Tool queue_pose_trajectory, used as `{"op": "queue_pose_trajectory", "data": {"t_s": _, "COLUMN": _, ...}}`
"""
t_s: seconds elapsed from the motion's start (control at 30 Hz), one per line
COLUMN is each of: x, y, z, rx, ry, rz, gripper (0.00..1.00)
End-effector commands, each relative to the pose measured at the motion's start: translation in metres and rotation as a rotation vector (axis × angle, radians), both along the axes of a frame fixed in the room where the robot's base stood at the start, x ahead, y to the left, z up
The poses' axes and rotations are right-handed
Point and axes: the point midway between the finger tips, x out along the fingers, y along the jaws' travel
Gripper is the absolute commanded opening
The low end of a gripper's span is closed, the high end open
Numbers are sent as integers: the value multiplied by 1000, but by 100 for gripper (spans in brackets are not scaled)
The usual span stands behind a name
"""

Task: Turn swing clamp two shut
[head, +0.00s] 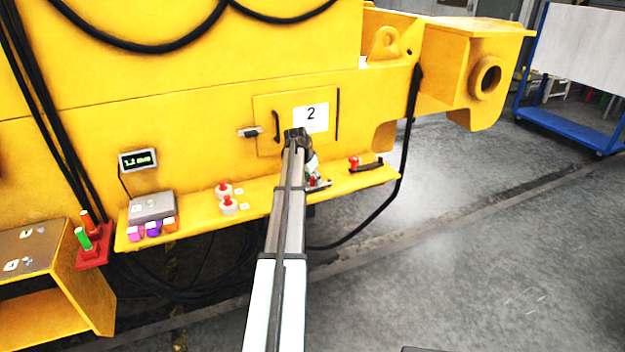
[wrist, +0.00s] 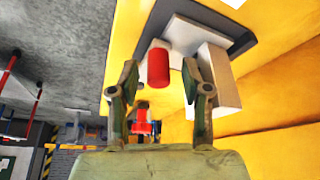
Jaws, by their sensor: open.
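A panel marked 2 (head: 311,117) is on the yellow machine's front in the head view. On the ledge below it, a clamp-like fitting with a red part (head: 313,183) and dark base is partly hidden by my arm. A pale block (wrist: 217,78) sits right beside the knob, over a dark plate. I cannot tell whether the fingers touch the knob.
A similar red-knobbed fitting with a black bar (head: 366,163) stands farther right on the yellow ledge (head: 275,198). Two red-and-white buttons (head: 226,198) and a grey box (head: 153,207) with coloured blocks are to the left. A black cable (head: 404,150) hangs at the right.

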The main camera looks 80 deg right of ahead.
Motion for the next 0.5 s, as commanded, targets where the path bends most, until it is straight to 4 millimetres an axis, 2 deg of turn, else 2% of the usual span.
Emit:
{"op": "queue_pose_trajectory", "data": {"t_s": 0.13, "x": 1, "y": 2, "z": 6, "rx": -1, "ry": 0, "rz": 0, "gripper": 48}}
{"op": "queue_pose_trajectory", "data": {"t_s": 0.27, "x": 4, "y": 8, "z": 20, "rx": -2, "ry": 0, "rz": 0, "gripper": 48}}
{"op": "queue_pose_trajectory", "data": {"t_s": 0.5, "x": 13, "y": 23, "z": 62, "rx": -3, "ry": -1, "rz": 1, "gripper": 48}}
